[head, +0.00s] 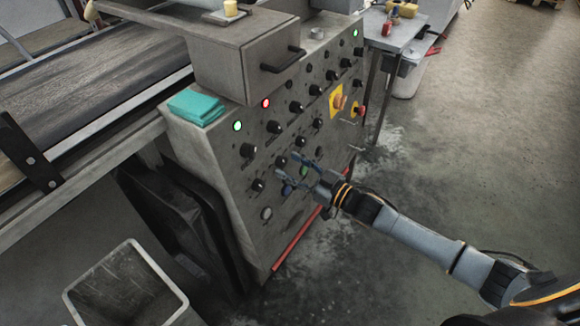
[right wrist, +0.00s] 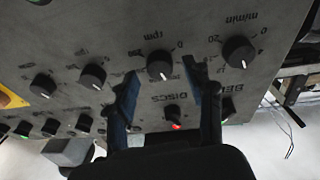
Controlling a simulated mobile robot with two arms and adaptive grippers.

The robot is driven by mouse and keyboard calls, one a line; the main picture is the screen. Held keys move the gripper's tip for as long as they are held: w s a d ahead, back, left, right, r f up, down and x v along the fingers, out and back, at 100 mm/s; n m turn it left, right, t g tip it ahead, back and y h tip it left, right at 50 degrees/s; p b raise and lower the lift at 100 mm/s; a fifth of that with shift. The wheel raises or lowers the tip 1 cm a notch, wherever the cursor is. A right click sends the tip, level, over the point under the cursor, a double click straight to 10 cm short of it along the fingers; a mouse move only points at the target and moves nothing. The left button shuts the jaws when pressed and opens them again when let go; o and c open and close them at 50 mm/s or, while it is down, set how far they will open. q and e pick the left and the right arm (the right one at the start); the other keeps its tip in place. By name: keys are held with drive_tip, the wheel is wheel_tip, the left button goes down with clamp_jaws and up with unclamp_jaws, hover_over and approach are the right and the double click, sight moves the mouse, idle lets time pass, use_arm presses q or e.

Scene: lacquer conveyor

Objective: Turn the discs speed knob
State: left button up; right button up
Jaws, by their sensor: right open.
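The discs speed knob (right wrist: 160,66) is a round black knob with a white pointer line, beside the "rpm" and "DISCS" lettering, upside down in the right wrist view. In the head view it appears to be the black knob (head: 281,161) at my right gripper's tips. My right gripper (head: 287,167) is open in front of the grey control panel (head: 225,150). In the right wrist view the fingers (right wrist: 161,72) stand on either side of the knob, with space between. Contact cannot be told. My left gripper is not in view.
The belt knob (right wrist: 238,51) is close beside one finger. A drawer box (head: 240,60) juts out above. A grey bin (head: 125,285) stands at lower left. The floor at right is clear.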

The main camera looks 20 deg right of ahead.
drive_tip(key=shift+w+a, duration=0.25)
drive_tip(key=shift+w, duration=0.1)
drive_tip(key=shift+c, duration=0.2)
clamp_jaws()
drive_tip(key=shift+n, duration=1)
drive_tip(key=shift+o, duration=0.2)
unclamp_jaws()
drive_tip(key=v, duration=1.2)
drive_tip(key=shift+d, duration=0.15)
